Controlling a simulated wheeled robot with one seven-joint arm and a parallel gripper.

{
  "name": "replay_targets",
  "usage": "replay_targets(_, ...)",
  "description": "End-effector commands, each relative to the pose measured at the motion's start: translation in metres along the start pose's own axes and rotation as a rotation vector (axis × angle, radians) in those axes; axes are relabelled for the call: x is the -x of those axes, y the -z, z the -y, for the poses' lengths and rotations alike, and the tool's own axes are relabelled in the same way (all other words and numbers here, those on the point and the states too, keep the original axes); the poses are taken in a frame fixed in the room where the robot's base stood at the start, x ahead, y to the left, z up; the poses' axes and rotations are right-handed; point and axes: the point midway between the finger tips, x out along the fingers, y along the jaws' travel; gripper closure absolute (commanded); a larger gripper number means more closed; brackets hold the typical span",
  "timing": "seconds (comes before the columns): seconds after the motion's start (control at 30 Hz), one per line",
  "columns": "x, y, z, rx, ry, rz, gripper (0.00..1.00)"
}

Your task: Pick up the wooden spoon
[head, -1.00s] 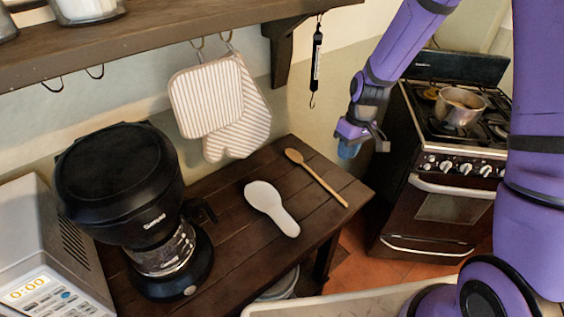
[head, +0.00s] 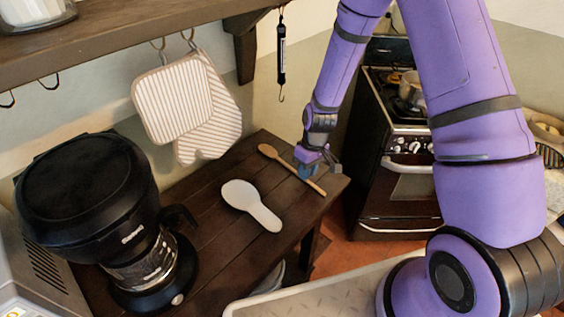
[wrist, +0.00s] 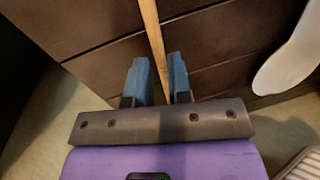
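The wooden spoon (head: 283,163) lies on the dark wooden table, its bowl toward the back and its handle toward the table's right end. My gripper (head: 308,172) is low over the handle in the head view. In the wrist view my gripper (wrist: 158,80) has its two blue fingers apart, and the spoon's handle (wrist: 152,42) runs between them, nearer neither finger by contact; I see gaps on both sides. The spoon's bowl is out of the wrist view. Whether the fingertips reach down to the handle's height I cannot tell.
A white spoon rest (head: 250,204) lies left of the spoon; it also shows in the wrist view (wrist: 290,60). A black coffee maker (head: 95,215) stands at the left. Striped mitts (head: 190,103) hang behind. A stove (head: 400,180) stands right of the table.

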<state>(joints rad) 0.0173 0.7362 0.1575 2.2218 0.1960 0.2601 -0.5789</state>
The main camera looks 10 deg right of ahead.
Motion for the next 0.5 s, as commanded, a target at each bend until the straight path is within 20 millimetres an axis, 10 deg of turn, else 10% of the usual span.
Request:
replay_targets(0.43,-0.016,0.001,-0.001,-0.001,-0.001,-0.002,0.81)
replay_targets(0.5,-0.016,0.001,-0.001,-0.001,-0.001,-0.002,0.97)
